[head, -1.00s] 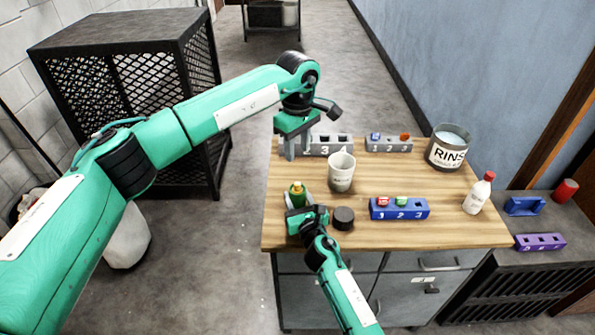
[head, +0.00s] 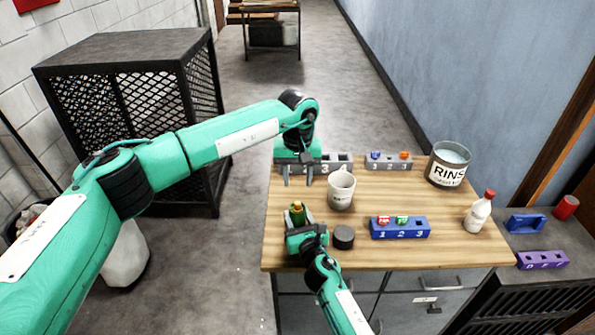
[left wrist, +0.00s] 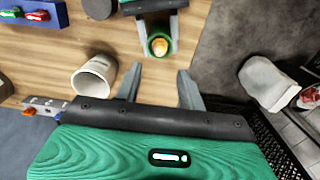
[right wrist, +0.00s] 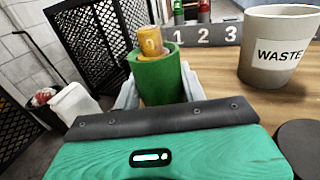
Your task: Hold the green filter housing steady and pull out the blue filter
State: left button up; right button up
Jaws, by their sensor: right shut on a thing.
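The green filter housing (right wrist: 157,80) stands upright at the table's left side, with a yellow-orange filter (right wrist: 150,43) sticking out of its top. I see no blue filter in it. My right gripper (head: 300,226) is shut around the housing; it also shows in the left wrist view (left wrist: 159,46). My left gripper (head: 298,181) is open and empty, above and behind the housing near the table's far left edge. In the left wrist view, the housing (left wrist: 159,30) lies beyond and between its spread fingers, apart from them.
A white cup marked WASTE (head: 341,190) stands right of my left gripper. A dark round puck (head: 344,237) is beside my right gripper. A blue numbered rack (head: 400,229), grey racks (head: 390,165), a RINSE pot (head: 449,165) and a red-capped bottle (head: 478,212) stand around clear wood.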

aim_at(298, 202)
pick_arm(q)
jog(key=shift+f, duration=4.05)
grip_shut()
